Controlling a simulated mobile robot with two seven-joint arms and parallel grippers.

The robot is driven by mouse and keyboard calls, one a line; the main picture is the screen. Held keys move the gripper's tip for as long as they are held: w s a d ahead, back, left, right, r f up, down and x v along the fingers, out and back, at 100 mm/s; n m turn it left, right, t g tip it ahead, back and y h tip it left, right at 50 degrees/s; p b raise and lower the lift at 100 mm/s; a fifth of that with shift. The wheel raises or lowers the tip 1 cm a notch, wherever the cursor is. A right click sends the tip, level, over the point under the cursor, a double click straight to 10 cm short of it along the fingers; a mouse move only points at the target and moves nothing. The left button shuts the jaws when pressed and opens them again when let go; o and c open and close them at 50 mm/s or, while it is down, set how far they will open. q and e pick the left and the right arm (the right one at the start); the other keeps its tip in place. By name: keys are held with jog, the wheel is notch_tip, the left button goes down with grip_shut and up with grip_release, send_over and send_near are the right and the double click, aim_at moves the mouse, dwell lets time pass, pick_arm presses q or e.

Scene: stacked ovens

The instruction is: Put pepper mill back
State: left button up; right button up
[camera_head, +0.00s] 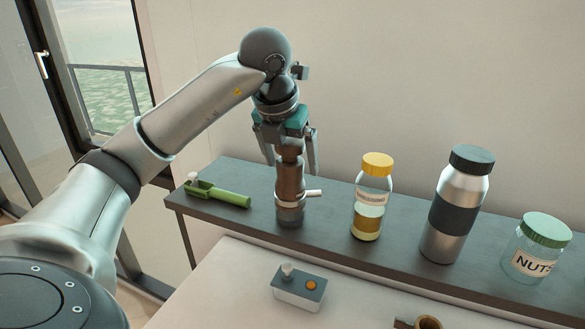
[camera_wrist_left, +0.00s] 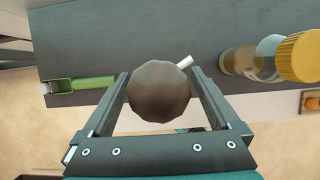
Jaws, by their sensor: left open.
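The pepper mill (camera_head: 290,190) is dark brown with a clear lower part and a pale handle at its side. It stands upright on the dark shelf (camera_head: 330,238), between a green tool and a yellow-lidded jar. My left gripper (camera_head: 291,160) is above it, pointing down, with its open fingers on either side of the mill's top. In the left wrist view the mill's round top (camera_wrist_left: 158,91) lies between the two fingers, with small gaps beside it. My right gripper is not in view.
A green tool (camera_head: 222,194) lies left of the mill on the shelf. A yellow-lidded jar (camera_head: 372,195), a steel bottle (camera_head: 455,205) and a green-lidded jar marked NUTS (camera_head: 538,250) stand to the right. A small box (camera_head: 298,292) with an orange button sits on the lower white surface.

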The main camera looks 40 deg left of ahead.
aim_at(284, 195)
pick_arm(q)
jog(key=p+v, duration=0.2)
jog(key=v, duration=0.7)
jog(key=shift+a, duration=0.15)
